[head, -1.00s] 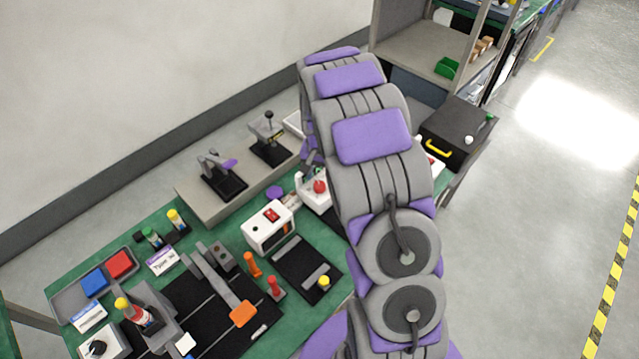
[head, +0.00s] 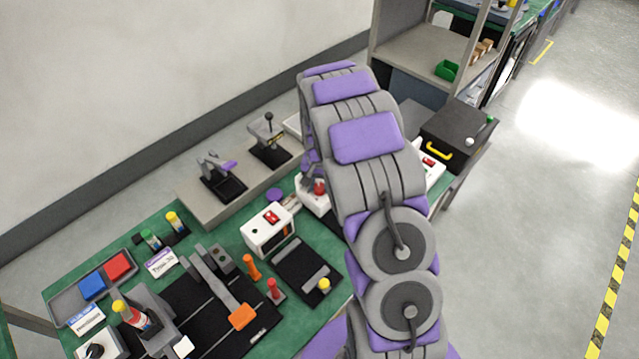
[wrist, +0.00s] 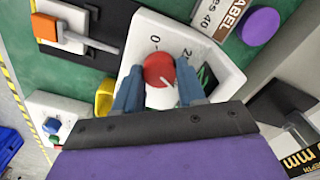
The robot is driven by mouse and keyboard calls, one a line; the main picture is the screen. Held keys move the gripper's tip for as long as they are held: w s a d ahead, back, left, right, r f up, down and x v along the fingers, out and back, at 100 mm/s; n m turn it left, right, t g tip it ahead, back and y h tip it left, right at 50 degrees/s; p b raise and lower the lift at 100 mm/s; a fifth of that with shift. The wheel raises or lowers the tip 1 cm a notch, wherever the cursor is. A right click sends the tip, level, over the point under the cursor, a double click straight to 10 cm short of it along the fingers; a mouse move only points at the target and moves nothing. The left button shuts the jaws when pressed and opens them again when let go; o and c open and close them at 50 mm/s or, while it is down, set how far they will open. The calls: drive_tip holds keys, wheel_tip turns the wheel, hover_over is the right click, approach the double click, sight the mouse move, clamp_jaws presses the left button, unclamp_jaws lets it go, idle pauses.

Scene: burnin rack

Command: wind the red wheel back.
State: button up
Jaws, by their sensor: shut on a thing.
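The red wheel (wrist: 159,70) is a round red knob with a white pointer line, on a white box (wrist: 215,56) with printed marks, a "0" among them. My gripper (wrist: 158,88) has its two blue-grey fingers on either side of the wheel and is shut on it. The pointer line runs toward the lower right in the wrist view. In the head view the red wheel (head: 319,187) shows small on its white box (head: 312,199), partly hidden by my arm, beside the gripper.
A purple disc (wrist: 261,26) and a label plate (wrist: 226,12) lie near the box. A yellow ring-like part (wrist: 104,98) and a white box with coloured buttons (wrist: 58,120) are at left. A black box with a yellow handle (head: 439,150) stands behind my arm.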

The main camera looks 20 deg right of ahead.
drive_tip(key=shift+c, duration=0.9)
